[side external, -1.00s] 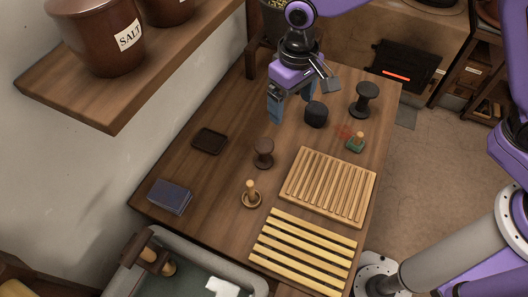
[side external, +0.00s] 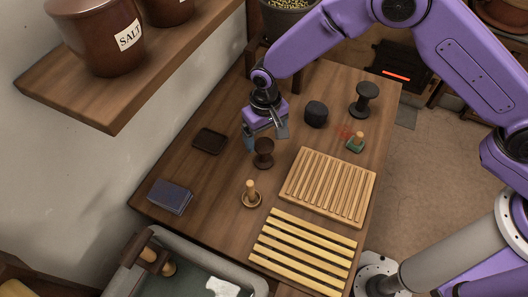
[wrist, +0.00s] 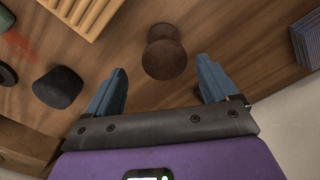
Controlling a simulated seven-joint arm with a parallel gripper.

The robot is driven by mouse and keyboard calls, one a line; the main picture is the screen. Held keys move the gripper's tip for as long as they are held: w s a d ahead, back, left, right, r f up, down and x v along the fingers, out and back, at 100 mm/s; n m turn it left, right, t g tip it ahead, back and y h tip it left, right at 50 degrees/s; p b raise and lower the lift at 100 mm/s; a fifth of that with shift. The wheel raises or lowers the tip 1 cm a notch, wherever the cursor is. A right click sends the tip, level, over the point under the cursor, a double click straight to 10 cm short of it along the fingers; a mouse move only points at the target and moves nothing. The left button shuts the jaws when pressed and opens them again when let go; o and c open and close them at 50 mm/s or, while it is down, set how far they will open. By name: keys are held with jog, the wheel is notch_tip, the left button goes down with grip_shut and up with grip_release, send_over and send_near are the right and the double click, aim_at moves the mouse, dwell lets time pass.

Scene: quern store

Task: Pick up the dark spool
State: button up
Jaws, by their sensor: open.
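A dark brown spool (side external: 263,153) stands upright near the middle of the table. A taller, blacker spool (side external: 366,99) stands upright at the table's far right. My gripper (side external: 265,136) is open and empty, just behind the brown spool in the side view. In the wrist view, the brown spool (wrist: 164,50) lies ahead, between the lines of the two blue fingers, with nothing gripped. Its round top faces the camera.
A black round lump (side external: 316,114) and a green-based stamp (side external: 356,143) stand to the right. A ribbed wooden board (side external: 328,187), a slatted rack (side external: 303,252), a wooden peg in a ring (side external: 251,195), a dark tray (side external: 209,141) and a blue stack (side external: 170,197) lie around.

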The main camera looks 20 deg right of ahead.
aim_at(264, 155)
notch_tip(264, 155, down, 3)
jog(key=shift+r, duration=0.2)
jog(key=shift+s+a+f, duration=0.15)
jog(key=shift+f, duration=1.2)
jog(key=shift+s+a+f, duration=0.1)
jog(key=shift+s+f, duration=0.05)
jog(key=shift+f, duration=1.15)
jog(key=c, duration=1.2)
